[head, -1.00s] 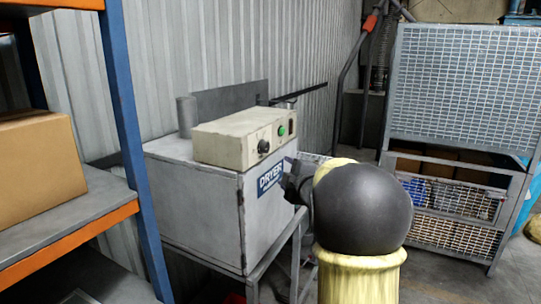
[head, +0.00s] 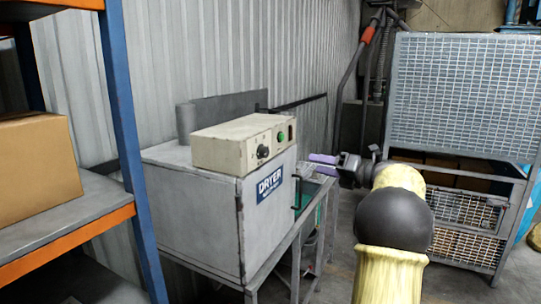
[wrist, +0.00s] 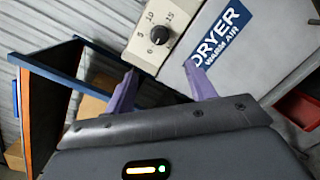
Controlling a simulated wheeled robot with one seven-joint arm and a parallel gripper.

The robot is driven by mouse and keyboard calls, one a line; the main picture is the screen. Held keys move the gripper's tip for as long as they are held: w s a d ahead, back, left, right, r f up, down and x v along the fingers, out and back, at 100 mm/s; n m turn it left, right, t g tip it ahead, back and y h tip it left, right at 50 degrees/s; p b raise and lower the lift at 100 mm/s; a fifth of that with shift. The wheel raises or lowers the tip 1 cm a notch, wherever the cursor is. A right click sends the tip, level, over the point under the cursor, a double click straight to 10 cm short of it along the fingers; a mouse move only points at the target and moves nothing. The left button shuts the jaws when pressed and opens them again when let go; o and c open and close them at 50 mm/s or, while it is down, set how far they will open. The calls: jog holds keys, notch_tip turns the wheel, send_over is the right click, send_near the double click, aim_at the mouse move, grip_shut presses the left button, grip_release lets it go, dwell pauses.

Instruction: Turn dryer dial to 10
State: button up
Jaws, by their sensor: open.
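The dryer (head: 190,212) is a grey box on a metal stand with a blue DRYER label (head: 270,184). A beige control box (head: 222,148) sits on top of it. The black round dial (head: 263,152) is on that box's front face. In the wrist view the dial (wrist: 159,35) is ringed by printed numbers, with 5, 10 and 15 showing; I cannot tell surely where its pointer stands. My gripper (head: 317,163) is open and empty, right of the dryer front and apart from the dial. In the wrist view its purple fingers (wrist: 160,70) point toward the panel.
A green button (head: 281,136) sits right of the dial. A shelf with a blue post (head: 128,130) and a cardboard box (head: 35,170) stands at left. A wire mesh cage (head: 460,100) stands at right. Floor shows between the dryer stand and the cage.

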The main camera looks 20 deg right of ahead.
aim_at(267, 153)
jog(key=p+x, duration=0.5)
jog(key=x, duration=1.2)
jog(key=shift+w+a, duration=0.1)
jog(key=c, duration=0.8)
